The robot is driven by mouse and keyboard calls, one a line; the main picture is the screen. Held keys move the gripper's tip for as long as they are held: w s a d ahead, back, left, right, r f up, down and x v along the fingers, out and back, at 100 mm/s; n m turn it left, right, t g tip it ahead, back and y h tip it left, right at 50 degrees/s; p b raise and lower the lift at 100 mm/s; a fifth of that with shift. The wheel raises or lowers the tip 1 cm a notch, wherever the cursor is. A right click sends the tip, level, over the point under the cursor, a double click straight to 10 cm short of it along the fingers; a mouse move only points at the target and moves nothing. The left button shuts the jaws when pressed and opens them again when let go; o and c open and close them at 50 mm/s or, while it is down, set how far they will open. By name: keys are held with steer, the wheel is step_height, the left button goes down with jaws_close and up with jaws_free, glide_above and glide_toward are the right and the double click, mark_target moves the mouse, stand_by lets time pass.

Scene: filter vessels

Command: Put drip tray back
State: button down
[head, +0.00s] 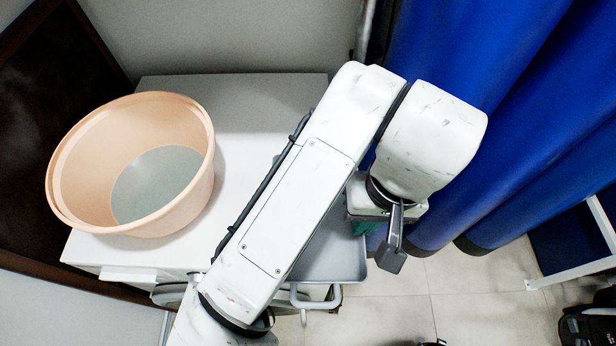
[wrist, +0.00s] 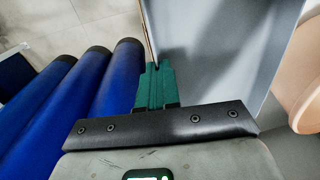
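The drip tray (head: 340,252) is a grey, open, shallow-walled tray at the right side of the white cabinet, partly hidden behind my arm in the head view. In the wrist view the tray (wrist: 225,50) fills the upper right, with its thin wall running up from the fingertips. My gripper (head: 362,228) is at the tray's right wall. In the wrist view its green fingers (wrist: 156,82) are close together, with the wall's edge running between their tips. The gripper appears shut on that wall. The tray's underside and left part are hidden.
A peach tub (head: 190,190) with a grey-green bottom stands on the white cabinet (head: 240,105). A light handle (head: 316,303) sits below the tray. Blue hanging folds (head: 450,50) are close to the right of my gripper. Tiled floor (head: 480,290) is open at lower right.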

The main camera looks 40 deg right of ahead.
steer(key=w+f, duration=0.1)
steer(key=w, duration=0.1)
steer(key=w+d+f, duration=0.1)
steer(key=w, duration=0.2)
steer(key=w+f, duration=0.1)
steer(key=w, duration=0.1)
steer(key=shift+w+d+f, duration=0.15)
steer(key=shift+w, duration=0.1)
steer(key=w+f, duration=0.1)
steer(key=w+f+b, duration=0.1)
steer(key=w+f, duration=0.2)
steer(key=f, duration=0.1)
steer(key=shift+w+d+f, duration=0.1)
steer(key=shift+w+d, duration=0.15)
steer(key=shift+w, duration=0.1)
steer(key=shift+w+f+b, duration=0.3)
steer(key=shift+f+b, duration=0.15)
step_height(320, 180, down, 3)
steer(key=shift+w+f, duration=0.1)
steer(key=c, duration=1.8)
jaws_free()
steer(key=shift+f, duration=0.15)
steer(key=o, duration=0.4)
steer(key=shift+o, duration=0.2)
